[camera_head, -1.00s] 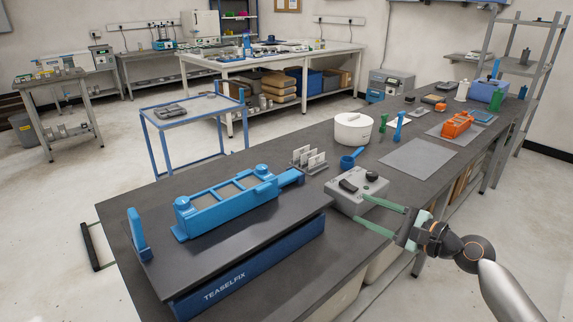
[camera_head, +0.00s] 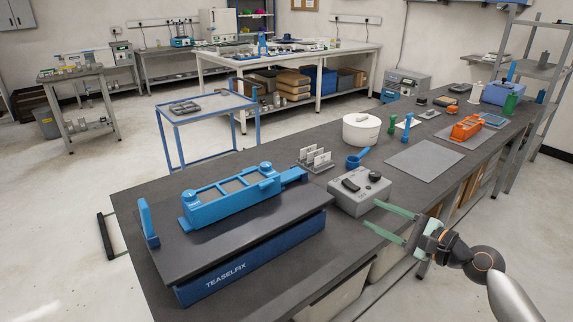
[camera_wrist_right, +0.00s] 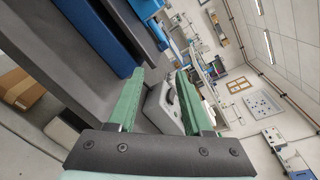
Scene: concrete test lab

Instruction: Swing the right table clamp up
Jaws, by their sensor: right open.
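A dark machine table (camera_head: 172,246) on a blue TEASELFIX base (camera_head: 250,262) stands at the front left of the bench. A blue upright plate (camera_head: 147,222) stands at its left end. A long blue frame (camera_head: 232,203) lies on top, with a low blue piece (camera_head: 293,176) at its right end, apparently the right clamp, lying down. My right gripper (camera_head: 370,213) is open and empty, near the grey control box and to the right of the machine, apart from the clamp. Its green fingers (camera_wrist_right: 160,75) also show in the wrist view. My left gripper is not in view.
The grey control box (camera_head: 349,200) sits beside the machine, close to my right fingers. Behind it are a rack (camera_head: 315,160), a blue scoop (camera_head: 357,160) and a white round tub (camera_head: 361,131). A grey mat (camera_head: 424,160) leaves clear bench to the right.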

